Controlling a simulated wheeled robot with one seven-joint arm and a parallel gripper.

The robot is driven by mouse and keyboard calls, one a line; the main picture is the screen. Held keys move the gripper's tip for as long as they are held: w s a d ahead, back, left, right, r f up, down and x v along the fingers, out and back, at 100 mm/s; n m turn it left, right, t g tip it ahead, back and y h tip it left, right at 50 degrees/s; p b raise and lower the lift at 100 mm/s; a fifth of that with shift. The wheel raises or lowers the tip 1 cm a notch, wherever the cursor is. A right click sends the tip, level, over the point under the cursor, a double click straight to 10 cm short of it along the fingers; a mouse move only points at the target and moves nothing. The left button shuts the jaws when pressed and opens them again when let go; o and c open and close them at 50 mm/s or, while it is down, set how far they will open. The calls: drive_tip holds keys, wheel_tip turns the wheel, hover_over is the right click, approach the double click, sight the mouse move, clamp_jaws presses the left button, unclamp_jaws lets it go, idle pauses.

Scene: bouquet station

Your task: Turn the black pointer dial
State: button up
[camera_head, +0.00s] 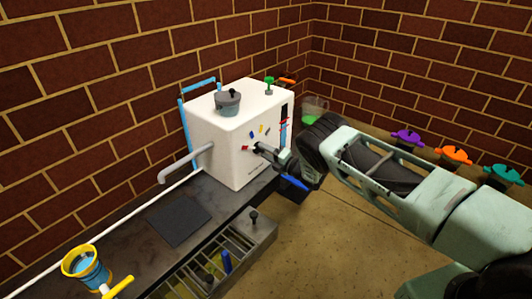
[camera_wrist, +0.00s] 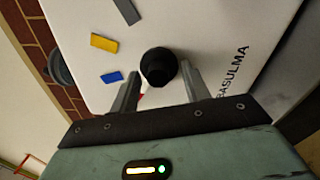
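The black pointer dial (camera_head: 258,147) is on the front face of the white box-shaped machine (camera_head: 228,150). In the wrist view the dial (camera_wrist: 158,66) appears as a round black knob, close up. My gripper (camera_head: 268,153) is at the machine's front face, by the dial. In the wrist view my gripper (camera_wrist: 160,72) is open, with one grey finger on each side of the dial and gaps visible between. I cannot tell whether the fingertips reach past the knob's front. Yellow (camera_wrist: 104,43), blue (camera_wrist: 112,77) and grey marks sit around the dial; a red one is partly hidden.
A grey pot-like part (camera_head: 228,103) and a green knob (camera_head: 269,85) are on top of the machine. A grey pipe (camera_head: 182,166) sticks out left. A slotted drawer (camera_head: 225,252) stands out below the counter. A yellow-rimmed cup (camera_head: 84,264) is at front left.

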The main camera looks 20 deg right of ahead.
drive_tip(key=p+v, duration=0.7)
drive_tip(key=v, duration=1)
drive_tip(key=shift+s+p, duration=0.15)
drive_tip(key=shift+p, duration=0.25)
drive_tip(key=shift+d+f, duration=0.1)
drive_tip(key=shift+d, duration=0.05)
